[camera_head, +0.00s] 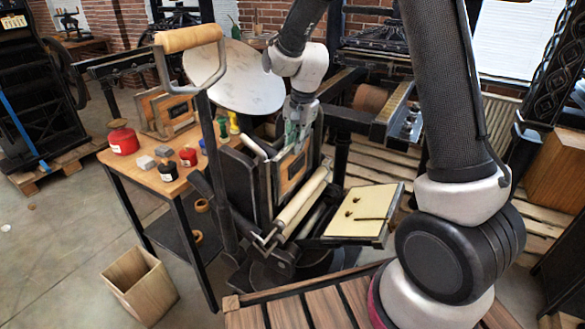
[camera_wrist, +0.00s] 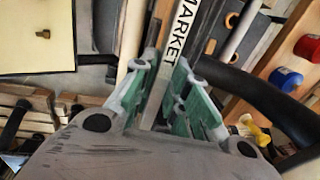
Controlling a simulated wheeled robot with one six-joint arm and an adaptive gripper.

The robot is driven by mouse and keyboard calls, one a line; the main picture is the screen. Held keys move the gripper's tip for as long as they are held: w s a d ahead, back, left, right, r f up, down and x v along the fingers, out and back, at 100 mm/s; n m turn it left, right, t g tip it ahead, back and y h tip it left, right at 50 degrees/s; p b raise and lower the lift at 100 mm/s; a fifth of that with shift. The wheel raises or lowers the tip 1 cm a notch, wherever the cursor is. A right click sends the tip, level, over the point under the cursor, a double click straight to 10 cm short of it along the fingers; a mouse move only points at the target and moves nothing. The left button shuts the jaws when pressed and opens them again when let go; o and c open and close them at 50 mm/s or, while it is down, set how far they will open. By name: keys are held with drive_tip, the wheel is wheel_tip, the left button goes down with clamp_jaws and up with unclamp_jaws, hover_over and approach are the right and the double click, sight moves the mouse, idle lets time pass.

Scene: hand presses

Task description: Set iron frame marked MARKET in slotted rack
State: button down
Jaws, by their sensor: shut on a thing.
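The iron frame marked MARKET (camera_wrist: 178,32) is a dark frame with a white label, and its edge runs between my fingers in the wrist view. In the head view the frame (camera_head: 293,172) stands upright at the hand press, showing a tan inner panel. My gripper (camera_head: 300,133) is above it, shut on its upper edge; its green fingers also show in the wrist view (camera_wrist: 168,82). Whether the frame still touches the press is unclear. What looks like the slotted rack (camera_head: 155,104) is wooden, on the side table, with a dark-edged frame in it.
The side table (camera_head: 140,168) carries a red tin (camera_head: 123,141), small pots, grey blocks and coloured bottles. The press has a long handle (camera_head: 190,39), a roller (camera_head: 303,203) and a cream panel (camera_head: 365,210) close by. A wooden bin (camera_head: 140,285) stands on the floor.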

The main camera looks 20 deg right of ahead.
drive_tip(key=shift+w+a+r, duration=0.1)
drive_tip(key=shift+w+r, duration=0.05)
drive_tip(key=shift+r, duration=0.1)
